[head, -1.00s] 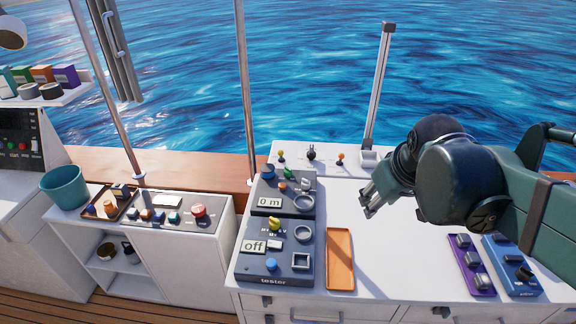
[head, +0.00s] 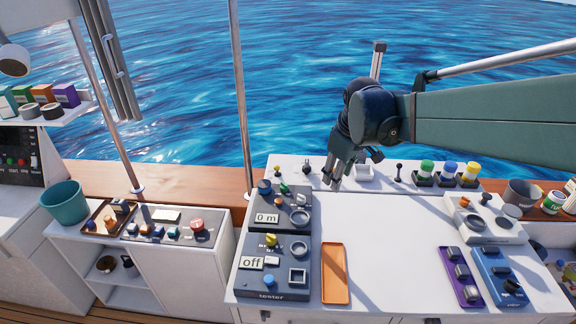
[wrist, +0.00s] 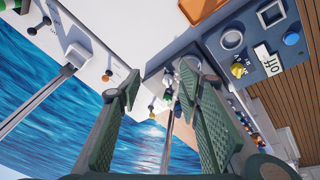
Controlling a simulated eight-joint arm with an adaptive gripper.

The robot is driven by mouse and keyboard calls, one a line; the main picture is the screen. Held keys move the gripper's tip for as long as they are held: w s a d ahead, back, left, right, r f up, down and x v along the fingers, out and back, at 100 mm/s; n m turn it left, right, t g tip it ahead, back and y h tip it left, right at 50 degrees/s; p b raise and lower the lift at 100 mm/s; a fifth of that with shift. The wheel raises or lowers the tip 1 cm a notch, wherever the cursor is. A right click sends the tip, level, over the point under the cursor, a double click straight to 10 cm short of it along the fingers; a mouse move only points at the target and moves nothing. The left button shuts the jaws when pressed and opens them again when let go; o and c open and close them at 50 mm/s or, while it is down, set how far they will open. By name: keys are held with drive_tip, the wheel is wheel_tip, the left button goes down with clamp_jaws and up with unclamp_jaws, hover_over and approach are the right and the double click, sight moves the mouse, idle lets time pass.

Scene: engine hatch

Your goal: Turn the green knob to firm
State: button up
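A green knob (head: 284,187) stands on the upper grey device (head: 267,230), whose display reads "0 m". It is small, and no "firm" mark is readable beside it. A green piece that looks like this knob (wrist: 168,98) shows between the fingers in the wrist view. My gripper (head: 335,182) is above the back of the white counter, to the right of the knob and apart from it. In the wrist view my gripper (wrist: 160,74) has its two green ribbed fingers spread, with nothing held.
Below is the tester device (head: 246,283) with a yellow knob (head: 271,240) and an "off" display. An orange tray (head: 335,273) lies beside it. Small levers (head: 277,171) line the counter's back. Purple (head: 460,275) and blue (head: 505,275) panels sit right. The counter's middle is clear.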

drive_tip(key=w+a+f+n+g+p, duration=0.2)
drive_tip(key=w+a+f+n+p, duration=0.15)
drive_tip(key=w+a, duration=0.6)
drive_tip(key=n+g+p, duration=0.1)
drive_tip(key=n+p, duration=0.4)
hover_over(284, 184)
drive_tip(key=shift+h, duration=0.3)
drive_tip(key=f, duration=0.8)
drive_tip(key=shift+d+f, duration=0.35)
drive_tip(key=shift+d, duration=0.05)
drive_tip(key=shift+w+a+f+p, duration=0.15)
drive_tip(key=shift+a+f+p, duration=0.2)
drive_tip(key=shift+f, duration=0.2)
drive_tip(key=shift+f, duration=3.9)
drive_tip(key=shift+c, duration=0.5)
drive_tip(key=c, duration=0.8)
